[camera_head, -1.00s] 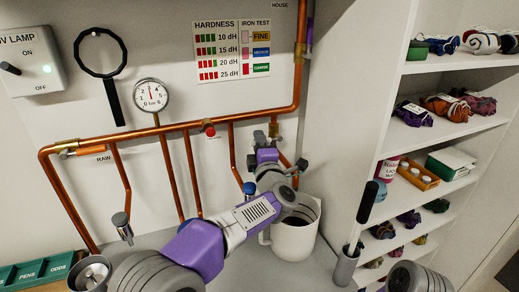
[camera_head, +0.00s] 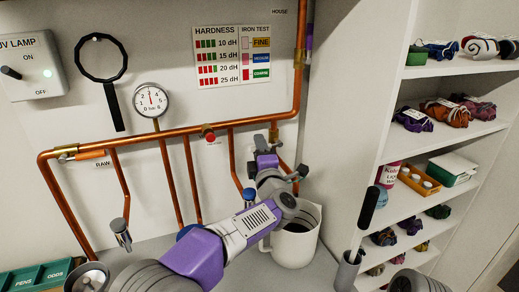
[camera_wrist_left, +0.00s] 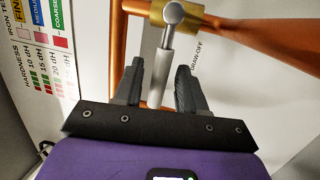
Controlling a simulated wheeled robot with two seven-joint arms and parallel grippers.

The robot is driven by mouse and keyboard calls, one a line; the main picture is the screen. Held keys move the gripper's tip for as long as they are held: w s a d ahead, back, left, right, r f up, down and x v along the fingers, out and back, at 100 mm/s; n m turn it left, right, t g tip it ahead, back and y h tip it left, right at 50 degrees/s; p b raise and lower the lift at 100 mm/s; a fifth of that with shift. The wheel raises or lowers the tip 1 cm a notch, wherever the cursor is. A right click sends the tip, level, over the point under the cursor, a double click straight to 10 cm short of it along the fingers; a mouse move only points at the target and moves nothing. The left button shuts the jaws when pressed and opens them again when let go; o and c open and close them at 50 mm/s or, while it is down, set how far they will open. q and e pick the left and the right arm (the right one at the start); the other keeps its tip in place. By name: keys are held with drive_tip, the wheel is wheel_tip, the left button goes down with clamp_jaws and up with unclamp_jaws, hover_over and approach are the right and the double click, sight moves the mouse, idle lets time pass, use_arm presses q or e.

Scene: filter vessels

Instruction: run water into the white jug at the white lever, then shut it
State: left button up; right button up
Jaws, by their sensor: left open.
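The white jug (camera_head: 293,246) stands upright on the counter below the draw-off pipe. Its inside looks dark, and I cannot tell whether it holds water. My left gripper (camera_head: 262,143) is up at the draw-off fitting, above and a little left of the jug. In the left wrist view the open fingers (camera_wrist_left: 160,82) stand on either side of the pale lever (camera_wrist_left: 166,50), which hangs from a round pivot on the copper pipe. I cannot tell whether a finger touches it. My arm hides the spout area, and no water stream shows. My right gripper is not in view.
Copper pipes (camera_head: 180,132) run along the wall, with a gauge (camera_head: 151,100) and a red knob (camera_head: 207,133). A grey holder with a black-handled tool (camera_head: 367,208) stands right of the jug, beside filled shelves (camera_head: 460,135). A raw tap (camera_head: 121,235) hangs at left.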

use_arm(q)
drive_tip(key=v, duration=0.7)
drive_tip(key=shift+s, duration=0.3)
drive_tip(key=shift+d, duration=0.1)
